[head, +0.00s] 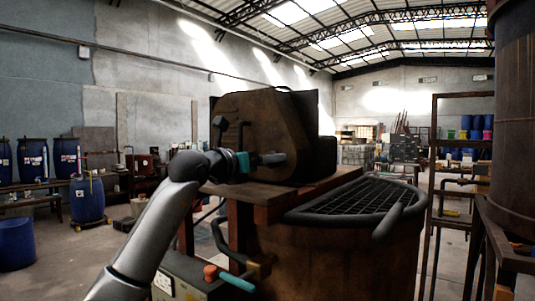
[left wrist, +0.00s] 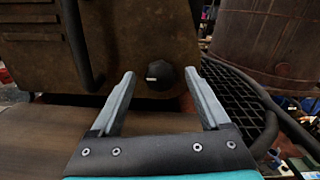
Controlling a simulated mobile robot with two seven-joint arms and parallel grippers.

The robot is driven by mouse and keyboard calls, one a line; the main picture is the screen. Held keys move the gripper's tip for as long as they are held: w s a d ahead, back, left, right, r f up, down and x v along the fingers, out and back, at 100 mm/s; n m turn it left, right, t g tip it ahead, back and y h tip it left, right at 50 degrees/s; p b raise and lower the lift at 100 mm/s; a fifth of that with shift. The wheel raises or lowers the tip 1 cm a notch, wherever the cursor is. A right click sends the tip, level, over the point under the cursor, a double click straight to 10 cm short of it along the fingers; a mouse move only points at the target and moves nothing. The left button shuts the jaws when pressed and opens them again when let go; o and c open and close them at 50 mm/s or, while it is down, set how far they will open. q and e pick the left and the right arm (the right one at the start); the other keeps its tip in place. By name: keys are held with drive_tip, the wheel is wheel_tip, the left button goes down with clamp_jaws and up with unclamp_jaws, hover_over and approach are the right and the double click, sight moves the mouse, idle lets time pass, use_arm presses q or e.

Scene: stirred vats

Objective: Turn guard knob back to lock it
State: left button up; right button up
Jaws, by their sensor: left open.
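The guard knob (left wrist: 159,75) is dark and faceted, with a short white mark lying about level on its face. It sits low on the rusty brown guard plate (left wrist: 135,35) in the left wrist view. My left gripper (left wrist: 158,80) is open, and its two grey fingers stand on either side of the knob with gaps showing; I cannot tell how far in front of it they are. In the head view my left gripper (head: 284,158) reaches to the face of the brown guard housing (head: 262,125), and I cannot make out the knob there. My right gripper is not in view.
A dark bar handle (left wrist: 80,45) stands left of the knob. The vat (head: 330,250) with a black grating (head: 350,197) lies below right of the housing. A control box (head: 185,280) with an orange knob (head: 210,272) sits below my left arm.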

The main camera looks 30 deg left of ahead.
use_arm(q)
drive_tip(key=shift+w, duration=0.55)
drive_tip(key=shift+c, duration=0.3)
clamp_jaws()
